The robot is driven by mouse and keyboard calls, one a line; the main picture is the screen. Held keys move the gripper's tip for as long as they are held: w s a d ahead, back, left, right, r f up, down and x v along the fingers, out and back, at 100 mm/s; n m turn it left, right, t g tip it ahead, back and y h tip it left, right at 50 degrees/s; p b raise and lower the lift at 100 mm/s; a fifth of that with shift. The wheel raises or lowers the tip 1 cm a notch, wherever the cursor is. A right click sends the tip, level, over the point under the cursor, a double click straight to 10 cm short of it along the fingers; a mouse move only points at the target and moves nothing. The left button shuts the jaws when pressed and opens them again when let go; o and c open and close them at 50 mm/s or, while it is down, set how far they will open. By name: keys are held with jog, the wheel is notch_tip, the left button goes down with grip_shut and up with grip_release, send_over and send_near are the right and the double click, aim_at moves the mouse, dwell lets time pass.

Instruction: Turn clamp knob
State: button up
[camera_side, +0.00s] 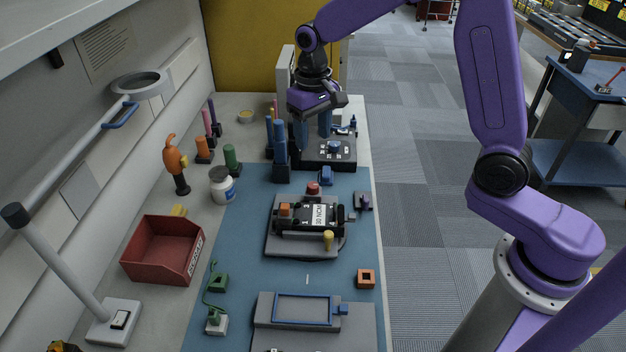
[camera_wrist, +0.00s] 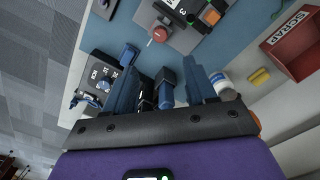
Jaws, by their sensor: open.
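My gripper (camera_side: 313,135) is open and empty, with its blue fingers pointing down over the far end of the bench. Its fingers also show in the wrist view (camera_wrist: 162,90). Near them is a dark box (camera_side: 343,162) with a dial and small blue parts on top; it also shows in the wrist view (camera_wrist: 98,68). A red knob (camera_side: 312,188) stands on the far side of the grey fixture (camera_side: 285,250); it shows in the wrist view (camera_wrist: 159,34) too. A black labelled unit (camera_side: 298,217) sits in this fixture. I cannot tell which part is the clamp knob.
Upright blue posts (camera_side: 281,150) stand left of my gripper. A white jar (camera_side: 222,185), an orange tool (camera_side: 174,160) and a red scrap bin (camera_side: 165,250) line the left side. A blue-framed fixture (camera_side: 303,309) is nearest. The blue mat (camera_side: 250,262) has bare patches.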

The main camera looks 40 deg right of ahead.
aim_at(313, 184)
notch_tip(313, 184, down, 14)
jog(key=shift+r, duration=0.15)
dwell(0.4)
grip_shut()
